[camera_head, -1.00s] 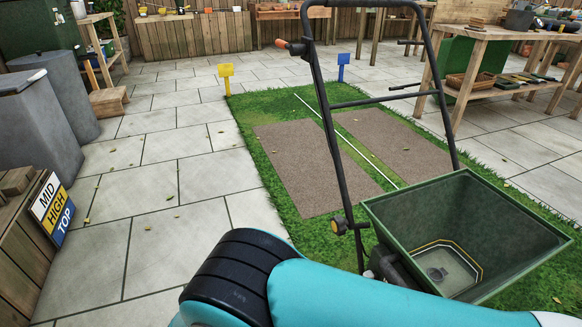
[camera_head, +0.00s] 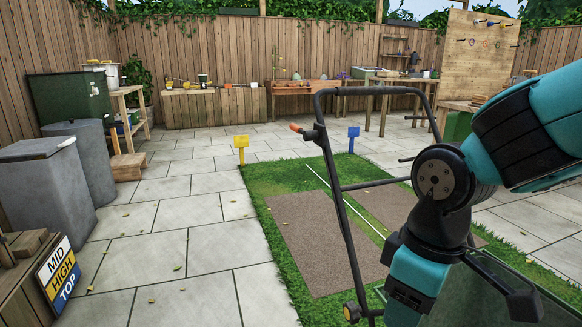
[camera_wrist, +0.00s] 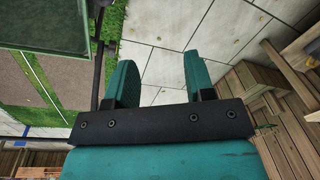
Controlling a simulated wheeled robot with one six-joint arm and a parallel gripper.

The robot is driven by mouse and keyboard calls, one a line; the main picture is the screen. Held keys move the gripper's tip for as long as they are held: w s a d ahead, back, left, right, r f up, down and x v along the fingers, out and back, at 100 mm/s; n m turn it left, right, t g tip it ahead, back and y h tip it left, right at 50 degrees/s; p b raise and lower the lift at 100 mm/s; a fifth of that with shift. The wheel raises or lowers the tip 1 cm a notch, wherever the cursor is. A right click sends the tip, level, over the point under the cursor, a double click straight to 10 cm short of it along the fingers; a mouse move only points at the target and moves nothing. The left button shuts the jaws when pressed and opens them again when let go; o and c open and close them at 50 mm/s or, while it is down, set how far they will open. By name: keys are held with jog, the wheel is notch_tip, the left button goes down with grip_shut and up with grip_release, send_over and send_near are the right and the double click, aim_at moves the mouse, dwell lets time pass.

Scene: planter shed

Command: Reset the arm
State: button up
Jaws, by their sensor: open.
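My gripper (camera_wrist: 158,72) shows in the wrist view with its two teal fingers apart. It is open, and nothing is between the fingers; pale paving lies beyond them. In the head view my teal and black arm is raised and bent at the right, in front of the spreader. I cannot clearly make out the fingers there.
The spreader's black handle frame (camera_head: 345,225) stands close at my right; its green hopper (camera_wrist: 45,22) shows in the wrist view. A yellow marker (camera_head: 241,143) and blue marker (camera_head: 353,132) stand by the lawn. A grey bin (camera_head: 45,190) is left. Paving between is clear.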

jog(key=s+r+m+y+p, duration=0.1)
jog(key=s+r+m+y, duration=0.3)
jog(key=s, duration=0.5)
notch_tip(320, 180, up, 38)
jog(key=n+h+p, duration=0.1)
jog(key=p, duration=3.6)
jog(key=shift+w+r, duration=0.15)
jog(key=shift+w, duration=0.2)
